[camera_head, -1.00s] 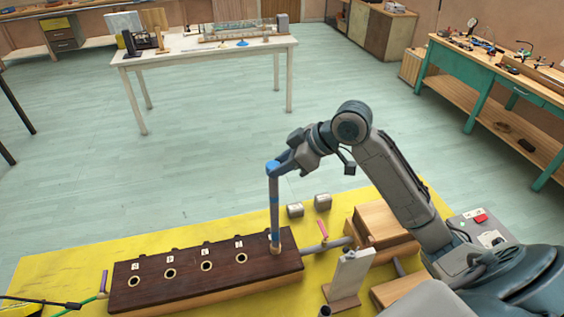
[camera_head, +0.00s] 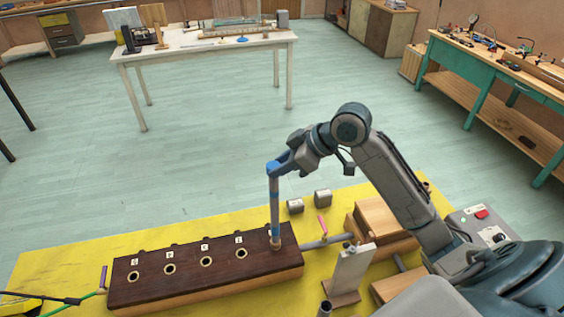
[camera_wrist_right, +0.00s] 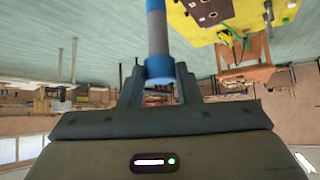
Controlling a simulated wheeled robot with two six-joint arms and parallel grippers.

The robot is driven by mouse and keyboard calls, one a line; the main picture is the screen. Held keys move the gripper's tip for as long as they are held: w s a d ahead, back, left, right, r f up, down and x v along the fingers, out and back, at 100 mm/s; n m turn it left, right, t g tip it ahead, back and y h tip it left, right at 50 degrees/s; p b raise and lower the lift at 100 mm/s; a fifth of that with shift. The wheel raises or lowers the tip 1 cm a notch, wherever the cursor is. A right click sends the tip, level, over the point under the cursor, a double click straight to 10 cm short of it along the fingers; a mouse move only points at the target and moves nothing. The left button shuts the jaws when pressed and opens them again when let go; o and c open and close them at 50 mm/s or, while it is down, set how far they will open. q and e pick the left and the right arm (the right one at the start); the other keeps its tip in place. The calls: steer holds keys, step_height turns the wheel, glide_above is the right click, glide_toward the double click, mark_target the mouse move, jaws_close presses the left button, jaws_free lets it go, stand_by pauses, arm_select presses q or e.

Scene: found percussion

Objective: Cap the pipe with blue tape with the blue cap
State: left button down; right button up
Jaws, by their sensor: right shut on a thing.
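The pipe with blue tape (camera_head: 275,215) stands upright in the rightmost hole of a dark wooden box (camera_head: 190,285). Its upper length and blue tape also show in the right wrist view (camera_wrist_right: 157,35). My right gripper (camera_head: 274,168) is at the pipe's top end, shut on the blue cap (camera_wrist_right: 160,70). The cap sits between the two fingers, in line with the pipe and appearing to touch its end. How far it is seated cannot be told. My left gripper is not in view.
The box has several more lettered holes, all open. Two short grey cylinders (camera_head: 295,206) (camera_head: 323,198) lie behind its right end. A grey upright block (camera_head: 350,272) and wooden boxes (camera_head: 380,220) stand to the right on the yellow mat (camera_head: 95,248).

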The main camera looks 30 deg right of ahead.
steer(key=shift+f, duration=0.55)
steer(key=o, duration=1)
steer(key=shift+o, duration=0.2)
steer(key=shift+s+d, duration=0.1)
steer(key=b+v, duration=0.5)
steer(key=v, duration=0.5)
steer(key=shift+r, duration=0.25)
steer(key=shift+s+d, duration=0.1)
